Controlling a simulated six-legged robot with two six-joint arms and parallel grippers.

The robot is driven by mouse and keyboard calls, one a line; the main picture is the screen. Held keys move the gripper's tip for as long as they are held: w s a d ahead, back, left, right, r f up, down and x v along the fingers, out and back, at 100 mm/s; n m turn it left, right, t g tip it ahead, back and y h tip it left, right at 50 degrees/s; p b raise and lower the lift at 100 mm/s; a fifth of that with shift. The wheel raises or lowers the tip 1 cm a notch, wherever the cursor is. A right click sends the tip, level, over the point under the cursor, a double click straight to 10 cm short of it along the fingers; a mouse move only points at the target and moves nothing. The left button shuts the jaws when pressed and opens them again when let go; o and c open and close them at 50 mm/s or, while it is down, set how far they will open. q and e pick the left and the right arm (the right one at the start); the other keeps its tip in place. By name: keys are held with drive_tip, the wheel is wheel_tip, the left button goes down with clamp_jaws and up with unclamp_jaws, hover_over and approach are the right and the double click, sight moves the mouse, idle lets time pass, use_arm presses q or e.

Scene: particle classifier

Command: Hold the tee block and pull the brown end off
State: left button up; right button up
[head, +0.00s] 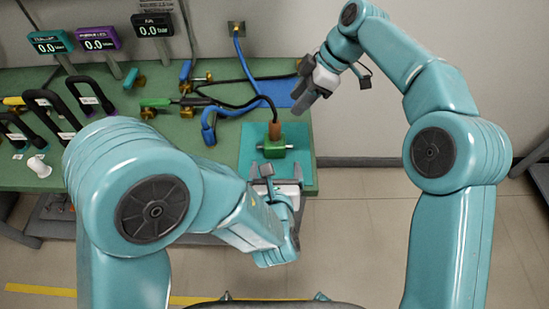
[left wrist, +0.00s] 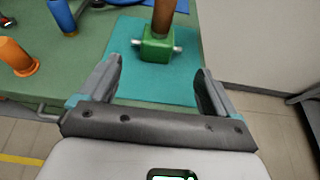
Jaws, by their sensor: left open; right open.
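The green tee block (head: 274,148) stands on a teal mat (head: 300,140) near the right end of the green bench. The brown end (head: 275,130) sits upright on top of the block, with a black hose rising from it. In the left wrist view the green block (left wrist: 157,46) and the brown end (left wrist: 164,15) lie ahead of my left gripper (left wrist: 160,82). That gripper is open and empty, its two fingers spread in front of the block, apart from it. My right gripper (head: 305,94) is open and empty, above the bench, up and right of the brown end.
Blue hose (head: 212,130) and brass fittings lie left of the block. Black handles (head: 90,96) stand at the far left below several pressure displays (head: 98,40). A blue mat (head: 281,91) lies behind. The floor right of the bench (head: 370,185) is clear.

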sight(275, 139)
use_arm(q)
drive_tip(key=x, duration=1.5)
drive_tip(key=shift+w+a+f, duration=0.1)
drive_tip(key=shift+w+f, duration=0.15)
drive_tip(key=shift+w, duration=0.05)
drive_tip(key=c, duration=1.6)
